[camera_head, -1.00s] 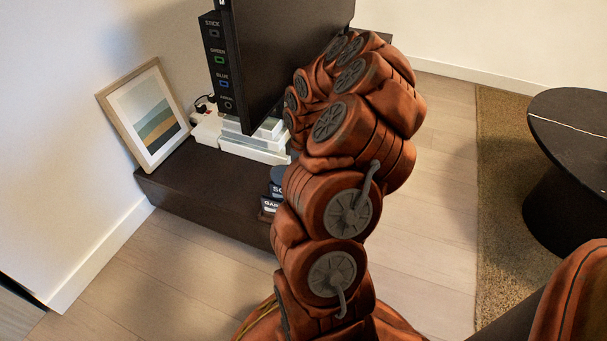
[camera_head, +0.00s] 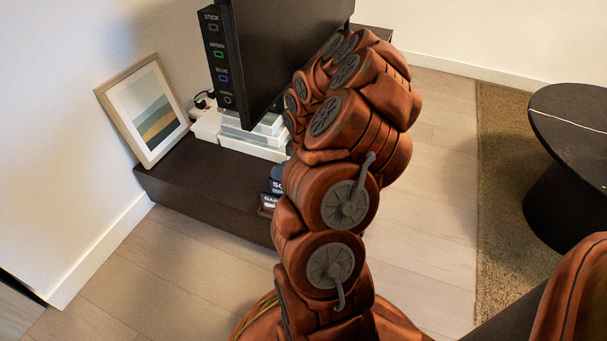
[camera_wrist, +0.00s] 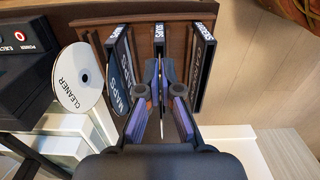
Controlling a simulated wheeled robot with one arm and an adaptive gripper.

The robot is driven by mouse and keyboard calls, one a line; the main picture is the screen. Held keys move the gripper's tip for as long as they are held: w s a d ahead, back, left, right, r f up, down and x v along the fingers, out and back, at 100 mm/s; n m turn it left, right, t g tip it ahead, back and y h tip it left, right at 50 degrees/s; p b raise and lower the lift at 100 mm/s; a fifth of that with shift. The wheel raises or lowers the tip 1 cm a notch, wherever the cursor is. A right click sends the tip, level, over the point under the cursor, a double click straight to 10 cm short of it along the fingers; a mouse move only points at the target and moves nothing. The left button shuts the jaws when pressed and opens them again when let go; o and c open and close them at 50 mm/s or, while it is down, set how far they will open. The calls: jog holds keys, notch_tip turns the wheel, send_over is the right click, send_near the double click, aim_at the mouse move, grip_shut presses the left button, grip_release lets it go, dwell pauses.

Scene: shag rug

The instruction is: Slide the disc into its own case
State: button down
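In the wrist view my gripper (camera_wrist: 155,95) points at a wooden rack of upright cases. Its fingers are close together on a thin pale disc (camera_wrist: 161,72) seen edge-on; its label cannot be read. The disc lines up with the middle case (camera_wrist: 158,36), whose lettering is partly hidden; I cannot tell whether its edge is inside. A dark case marked MAPS (camera_wrist: 121,72) stands to the left and another lettered case (camera_wrist: 203,65) to the right. A white disc marked CLEANER (camera_wrist: 80,78) is further left. In the head view my arm hides the gripper.
A black player (camera_wrist: 20,50) with POWER and EJECT buttons is at the wrist view's left. In the head view, a dark low cabinet (camera_head: 200,177) carries a screen (camera_head: 280,60), white boxes (camera_head: 255,143) and a framed picture (camera_head: 145,110). A black round table (camera_head: 570,125) stands right.

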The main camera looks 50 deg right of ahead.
jog(key=shift+f, duration=1.4)
jog(key=c, duration=1.2)
grip_release()
jog(key=shift+c, duration=0.2)
jog(key=shift+r, duration=0.1)
notch_tip(320, 180, up, 12)
jog(key=shift+f, duration=0.1)
